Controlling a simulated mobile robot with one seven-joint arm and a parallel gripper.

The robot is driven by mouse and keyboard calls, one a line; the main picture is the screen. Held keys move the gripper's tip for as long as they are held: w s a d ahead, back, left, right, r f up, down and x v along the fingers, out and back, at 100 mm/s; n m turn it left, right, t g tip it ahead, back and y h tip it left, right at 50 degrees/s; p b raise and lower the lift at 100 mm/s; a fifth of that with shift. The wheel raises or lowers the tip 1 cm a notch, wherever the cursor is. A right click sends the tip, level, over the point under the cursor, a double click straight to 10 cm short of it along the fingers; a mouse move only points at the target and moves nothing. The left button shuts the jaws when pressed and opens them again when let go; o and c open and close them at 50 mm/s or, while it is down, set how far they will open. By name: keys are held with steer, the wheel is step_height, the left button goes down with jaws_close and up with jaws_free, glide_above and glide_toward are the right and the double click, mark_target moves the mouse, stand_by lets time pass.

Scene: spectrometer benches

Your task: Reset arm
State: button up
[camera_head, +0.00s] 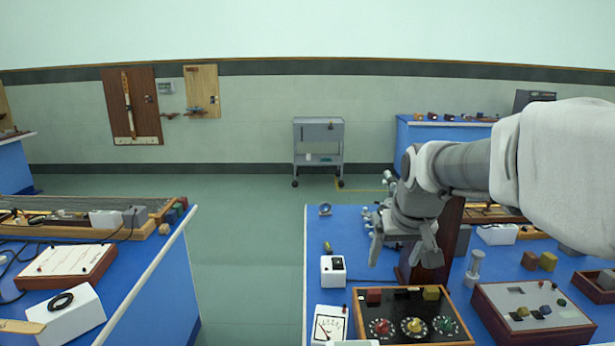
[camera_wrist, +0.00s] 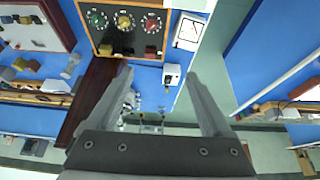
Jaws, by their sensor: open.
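My gripper (camera_head: 400,243) hangs over the right blue bench (camera_head: 318,258) in the head view, at the end of my arm, which reaches in from the right. In the wrist view my gripper (camera_wrist: 166,88) shows two grey fingers spread wide apart with nothing held between them. Below and between the fingers are the blue bench top and a small white box (camera_wrist: 171,75). The fingertips point toward a wooden-framed panel (camera_wrist: 127,28) with green, yellow and red dials. I cannot tell the exact height of the fingers above the bench.
The dial panel (camera_head: 413,332), a white box (camera_head: 333,268), a white meter (camera_head: 330,323) and a brown-sided box (camera_head: 532,312) crowd the right bench. A left bench (camera_head: 150,270) holds more apparatus. Clear green floor (camera_head: 245,250) lies between them. A grey cart (camera_head: 319,133) stands by the wall.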

steer(key=s+a, duration=0.2)
steer(key=s, duration=2)
steer(key=shift+s+a+f+t, duration=0.15)
steer(key=shift+s+f+t, duration=0.05)
steer(key=shift+s+t, duration=0.15)
steer(key=c, duration=0.5)
steer(key=shift+c, duration=0.2)
steer(key=shift+d, duration=0.25)
